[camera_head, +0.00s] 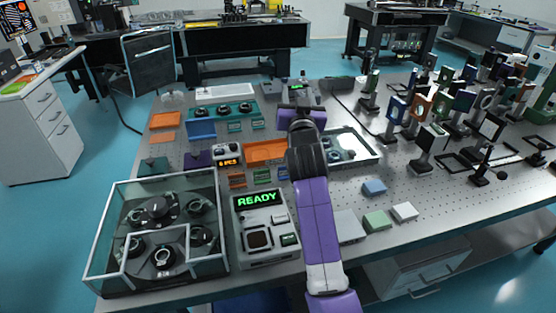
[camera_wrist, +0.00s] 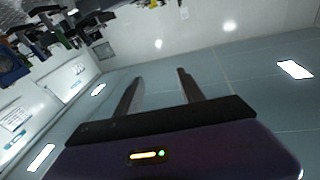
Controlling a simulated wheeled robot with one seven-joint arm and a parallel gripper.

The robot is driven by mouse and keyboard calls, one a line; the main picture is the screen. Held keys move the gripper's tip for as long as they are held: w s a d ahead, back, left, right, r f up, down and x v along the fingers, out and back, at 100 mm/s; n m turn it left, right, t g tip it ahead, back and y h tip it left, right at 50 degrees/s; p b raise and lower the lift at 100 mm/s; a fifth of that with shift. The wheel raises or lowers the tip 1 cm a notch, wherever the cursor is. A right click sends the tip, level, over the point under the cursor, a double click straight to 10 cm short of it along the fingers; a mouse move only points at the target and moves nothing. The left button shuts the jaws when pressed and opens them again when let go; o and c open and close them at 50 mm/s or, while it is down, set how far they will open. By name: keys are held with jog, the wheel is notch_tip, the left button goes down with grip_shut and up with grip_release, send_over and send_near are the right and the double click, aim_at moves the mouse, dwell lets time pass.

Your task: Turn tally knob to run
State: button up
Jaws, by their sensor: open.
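A small white unit (camera_head: 228,156) with an orange lit readout stands on the optical table, left of my arm. Its readout is too small to read surely, and I cannot make out a knob's setting on it. A larger pale box (camera_head: 264,228) nearer the front shows READY in green, with a dark square and a small green label below. I cannot tell for sure which unit bears the tally knob. My gripper (camera_wrist: 160,76) is open and empty in the wrist view, its two fingers apart, facing the room and away from the table items. Its fingers are not clear in the head view.
A glass-walled case (camera_head: 158,236) with several dark round knobs stands at the front left. An orange tray (camera_head: 265,152) and a clear-lidded tray (camera_head: 366,158) flank my arm. Colored blocks (camera_head: 376,220) lie at the right front. Many optic mounts (camera_head: 428,140) crowd the right side.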

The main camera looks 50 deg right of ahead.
jog(key=s+a+f+n+t+y+p, duration=0.2)
jog(key=s+a+n+t+y, duration=0.1)
jog(key=a, duration=0.6)
jog(key=s+a+f+n+t+y+p, duration=0.2)
jog(key=s+a+n+y, duration=0.4)
jog(key=a, duration=0.4)
jog(key=shift+s+a+f+n+t, duration=0.2)
jog(key=shift+s+f+n+t, duration=0.45)
jog(key=shift+s+f, duration=0.2)
jog(key=shift+r, duration=0.2)
jog(key=s+a+f+g+y, duration=0.1)
jog(key=s+a+f, duration=0.2)
jog(key=s, duration=0.6)
jog(key=s+a+f+g+y, duration=0.2)
jog(key=s+a+f, duration=0.1)
jog(key=s+a, duration=0.4)
jog(key=s+a+f+g+y, duration=0.1)
jog(key=s+a, duration=0.5)
jog(key=s, duration=0.6)
notch_tip(320, 180, down, 2)
jog(key=shift+s+f+g+y, duration=0.2)
jog(key=shift+g+y, duration=0.15)
jog(key=shift+y, duration=0.25)
